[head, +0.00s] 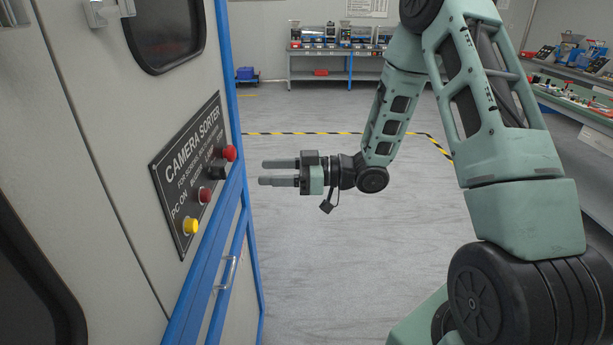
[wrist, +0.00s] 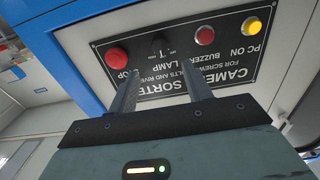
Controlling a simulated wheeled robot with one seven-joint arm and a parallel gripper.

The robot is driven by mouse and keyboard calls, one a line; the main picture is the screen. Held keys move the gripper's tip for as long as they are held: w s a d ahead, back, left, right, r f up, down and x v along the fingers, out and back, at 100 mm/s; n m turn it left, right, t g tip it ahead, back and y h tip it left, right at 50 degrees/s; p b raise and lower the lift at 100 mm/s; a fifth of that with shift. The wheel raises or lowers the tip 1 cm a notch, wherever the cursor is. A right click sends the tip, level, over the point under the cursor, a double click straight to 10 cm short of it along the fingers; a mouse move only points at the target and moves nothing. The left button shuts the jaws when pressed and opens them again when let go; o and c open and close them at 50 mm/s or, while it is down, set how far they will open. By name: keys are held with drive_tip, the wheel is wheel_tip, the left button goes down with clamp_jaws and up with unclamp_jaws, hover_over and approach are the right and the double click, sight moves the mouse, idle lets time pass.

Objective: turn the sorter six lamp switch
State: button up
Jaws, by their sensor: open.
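The lamp switch is a black knob (head: 217,170) on the dark panel (head: 181,190) marked CAMERA SORTER, set in the grey cabinet at the left. The panel shows upside down in the wrist view, with the black lamp knob (wrist: 161,44) between a large red button and a smaller red one. My gripper (head: 264,172) is to the right of the panel in the head view, its two fingers pointing at it. The fingers (wrist: 162,82) are apart with nothing between them, and the knob appears beyond the gap. A gap separates the fingertips from the panel.
A red stop button (head: 229,153), a darker red buzzer button (head: 204,196) and a yellow PC ON button (head: 191,226) flank the knob. A blue frame edge (head: 205,262) and a metal handle (head: 225,273) lie below. The floor (head: 330,250) beside the cabinet is open.

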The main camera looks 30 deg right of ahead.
drive_tip(key=v, duration=0.7)
drive_tip(key=shift+s+d+b, duration=0.2)
drive_tip(key=shift+d+b, duration=0.1)
drive_tip(key=shift+b, duration=0.15)
drive_tip(key=w+a+f+m+g+h, duration=0.2)
drive_tip(key=a+h, duration=0.8)
drive_tip(key=a, duration=0.4)
drive_tip(key=s+a+g+h, duration=0.2)
drive_tip(key=s+a+g, duration=0.1)
drive_tip(key=s, duration=1)
drive_tip(key=s+a+r+m+g+h, duration=0.1)
drive_tip(key=s+g, duration=0.4)
drive_tip(key=s, duration=0.8)
drive_tip(key=a+h, duration=0.1)
drive_tip(key=a, duration=0.1)
drive_tip(key=shift+s+a+r+m, duration=0.3)
